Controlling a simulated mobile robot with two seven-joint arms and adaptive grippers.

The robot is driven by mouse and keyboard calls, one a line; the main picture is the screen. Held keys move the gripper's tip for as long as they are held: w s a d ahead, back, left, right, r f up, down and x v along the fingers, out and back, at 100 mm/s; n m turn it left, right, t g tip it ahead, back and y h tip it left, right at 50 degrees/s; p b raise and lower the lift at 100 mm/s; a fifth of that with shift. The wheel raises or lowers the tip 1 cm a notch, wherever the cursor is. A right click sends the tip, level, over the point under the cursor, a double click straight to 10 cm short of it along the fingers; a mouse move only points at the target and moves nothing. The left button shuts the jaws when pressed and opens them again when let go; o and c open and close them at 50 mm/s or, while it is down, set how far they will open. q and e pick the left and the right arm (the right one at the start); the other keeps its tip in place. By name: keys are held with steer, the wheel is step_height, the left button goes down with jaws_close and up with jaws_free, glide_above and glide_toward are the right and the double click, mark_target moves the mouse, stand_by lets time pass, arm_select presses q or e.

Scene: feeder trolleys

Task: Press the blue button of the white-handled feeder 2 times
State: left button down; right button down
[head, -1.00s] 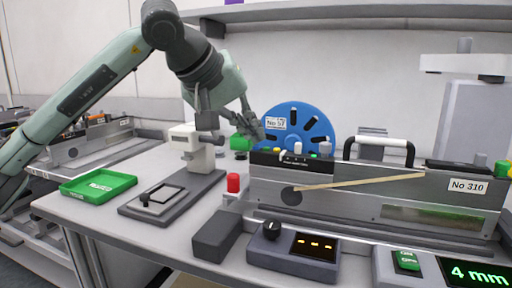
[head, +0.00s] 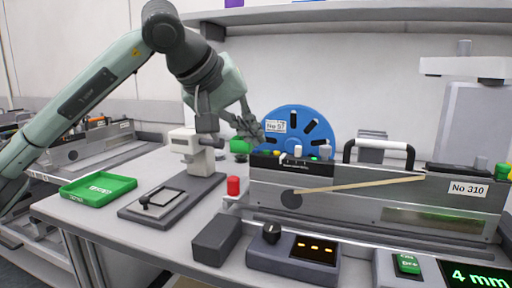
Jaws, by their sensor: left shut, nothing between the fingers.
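The feeder (head: 350,208) with the white handle (head: 382,145) lies on the bench, long and grey, labelled No 310. A blue reel (head: 318,128) labelled No 57 stands behind its left end. Small buttons and lights sit on its dark top panel (head: 290,163) at that end; yellow, white and green ones show. I cannot make out a blue button there; my gripper may hide it. My left gripper (head: 257,136) is shut and empty, its tips angled down just above and behind the panel's left end. I cannot tell whether they touch it. My right gripper is out of view.
A red knob (head: 233,186) stands left of the feeder. A control box (head: 294,257) with a black knob sits in front. A white press-like device (head: 197,151) and a green tray (head: 98,189) are to the left. A shelf (head: 380,14) runs above.

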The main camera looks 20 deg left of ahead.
mark_target(253, 153)
arm_select(q)
steer(key=shift+r, duration=0.4)
steer(key=shift+r+p, duration=2.05)
steer(key=shift+r, duration=0.5)
steer(key=shift+f, duration=0.1)
